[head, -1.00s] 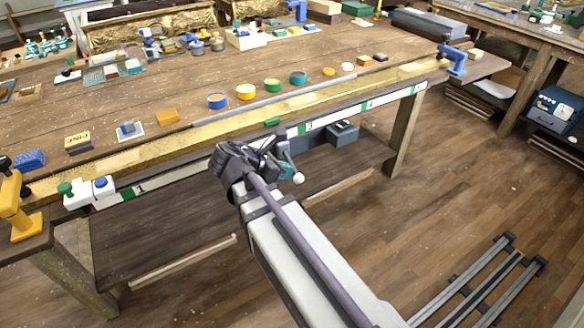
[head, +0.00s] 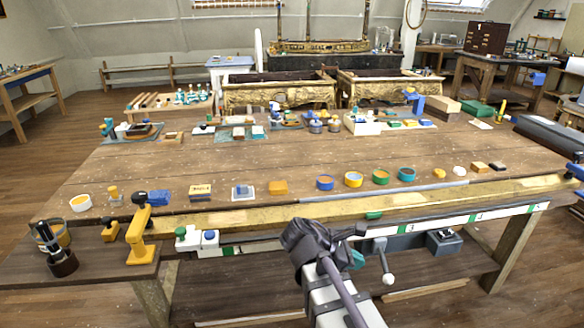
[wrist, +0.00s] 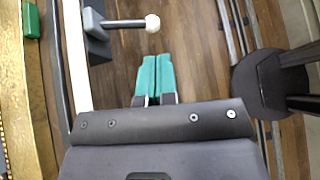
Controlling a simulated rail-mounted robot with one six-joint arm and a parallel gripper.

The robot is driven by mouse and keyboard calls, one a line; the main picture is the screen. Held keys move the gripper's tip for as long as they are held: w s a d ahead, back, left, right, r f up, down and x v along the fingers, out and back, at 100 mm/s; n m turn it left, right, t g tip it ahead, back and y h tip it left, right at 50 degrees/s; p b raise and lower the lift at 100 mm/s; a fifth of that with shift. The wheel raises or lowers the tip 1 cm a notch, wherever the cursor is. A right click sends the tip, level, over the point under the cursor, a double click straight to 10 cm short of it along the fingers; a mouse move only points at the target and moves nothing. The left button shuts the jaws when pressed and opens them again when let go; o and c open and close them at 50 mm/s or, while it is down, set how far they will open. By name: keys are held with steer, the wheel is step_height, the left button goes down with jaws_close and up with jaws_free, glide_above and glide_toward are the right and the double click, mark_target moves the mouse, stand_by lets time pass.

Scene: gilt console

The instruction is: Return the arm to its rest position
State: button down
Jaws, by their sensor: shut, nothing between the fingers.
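My gripper shows in the wrist view (wrist: 154,76) with its two teal fingers side by side, shut and empty. In the head view only a bit of the teal fingers (head: 358,259) shows beside my dark wrist, in front of the workbench (head: 130,165). The gripper is apart from the things on the bench top. My arm reaches in from the bottom of the head view.
A gilt bar (head: 430,198) runs along the bench's front edge, above a white strip with green marks (head: 462,220). A lever with a white knob (head: 388,278) is close to my wrist. A yellow clamp (head: 141,236) stands at left. Paint pots and blocks line the bench.

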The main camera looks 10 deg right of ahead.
steer(key=s+a+f+m+y+p, duration=0.1)
steer(key=s+a+m+y+p, duration=0.1)
steer(key=m+y, duration=0.3)
steer(key=s+a+f+m+y+p, duration=0.1)
steer(key=a+m+y, duration=0.3)
steer(key=m, duration=0.8)
steer(key=shift+s+a+f+y+p, duration=0.2)
steer(key=shift+s+a+y+p, duration=0.2)
steer(key=shift+s+y+p, duration=0.4)
